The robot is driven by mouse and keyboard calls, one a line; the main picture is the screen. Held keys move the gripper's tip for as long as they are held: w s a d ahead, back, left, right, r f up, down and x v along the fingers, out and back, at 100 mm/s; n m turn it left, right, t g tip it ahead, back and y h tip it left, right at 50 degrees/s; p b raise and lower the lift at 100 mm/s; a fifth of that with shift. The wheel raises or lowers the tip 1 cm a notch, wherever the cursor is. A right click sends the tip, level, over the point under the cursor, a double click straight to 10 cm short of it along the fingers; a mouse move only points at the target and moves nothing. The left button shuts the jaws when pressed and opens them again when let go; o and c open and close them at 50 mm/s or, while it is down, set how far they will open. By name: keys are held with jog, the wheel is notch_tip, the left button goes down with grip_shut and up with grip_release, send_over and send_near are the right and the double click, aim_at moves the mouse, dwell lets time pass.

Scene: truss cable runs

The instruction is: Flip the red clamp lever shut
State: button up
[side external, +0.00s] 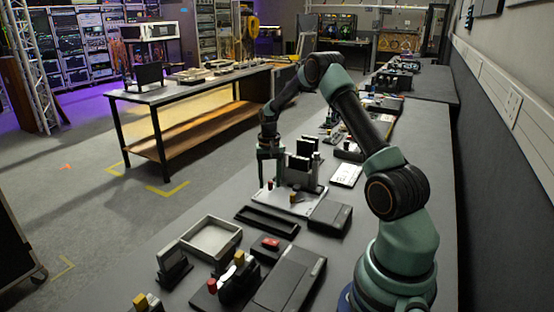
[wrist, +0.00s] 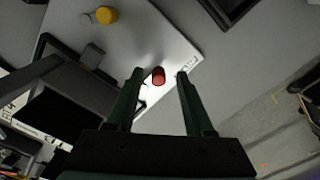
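The red clamp lever, seen as a red tip (wrist: 158,76), stands over a pale plate (wrist: 160,45) in the wrist view. My gripper (wrist: 159,74) is open, with one green finger on each side of the red tip and a visible gap to each. In the side view my gripper (side external: 270,180) points down at the left end of the pale plate (side external: 297,206), with the small red tip (side external: 270,184) between its fingers. The lever's lower part and pivot are hidden, so I cannot tell its angle.
A yellow knob (wrist: 106,15) is on the same plate. A dark upright block (side external: 300,168) stands close beside my gripper. A black tray (side external: 267,220), a grey open tray (side external: 211,238) and a box with a red button (side external: 270,243) lie nearer the camera.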

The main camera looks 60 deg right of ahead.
notch_tip(320, 180, up, 12)
dwell(0.7)
